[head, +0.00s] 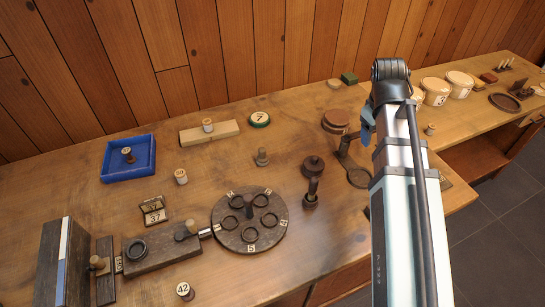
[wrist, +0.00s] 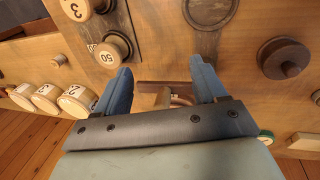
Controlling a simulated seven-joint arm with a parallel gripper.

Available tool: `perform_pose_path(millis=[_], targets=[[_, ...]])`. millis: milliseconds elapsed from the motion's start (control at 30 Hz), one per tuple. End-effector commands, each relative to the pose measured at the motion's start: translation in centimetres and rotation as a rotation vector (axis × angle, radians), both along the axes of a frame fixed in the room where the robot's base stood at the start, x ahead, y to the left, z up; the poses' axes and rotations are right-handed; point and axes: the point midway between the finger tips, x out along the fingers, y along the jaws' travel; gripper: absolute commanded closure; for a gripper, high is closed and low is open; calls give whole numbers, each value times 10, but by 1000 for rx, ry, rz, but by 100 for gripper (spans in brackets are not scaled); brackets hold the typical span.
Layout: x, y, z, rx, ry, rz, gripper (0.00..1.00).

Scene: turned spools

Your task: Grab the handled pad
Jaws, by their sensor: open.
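The handled pad seems to be the brown, flat-edged piece (wrist: 160,84) in the wrist view, with a paler curved handle part below its edge. It shows between the two blue fingers of my gripper (wrist: 163,72), and the gripper body hides its lower part. My gripper is open, one finger on each side of it; I cannot tell whether either finger touches it. In the head view one blue finger of my gripper (head: 368,126) shows beside the arm, and the arm hides the pad.
A ring stand (head: 358,178) and a brown round piece (head: 336,119) are left of my arm. White tubs (head: 436,91) and a small spool (head: 430,129) are to its right. A dark round plate with rings (head: 226,236) and a blue tray (head: 112,172) stand farther left.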

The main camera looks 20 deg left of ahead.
Motion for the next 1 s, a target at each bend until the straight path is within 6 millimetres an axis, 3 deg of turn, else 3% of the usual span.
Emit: perform_pose_path(millis=[33, 300, 600, 800, 1000], targets=[[-14, 22, 1, 22, 8, 49, 29], [-68, 124, 9, 114, 75, 296, 29], [-102, 234, 30, 109, 165, 530, 29], [-112, 282, 41, 74, 203, 612, 29], [-118, 296, 40, 58, 218, 637, 29]])
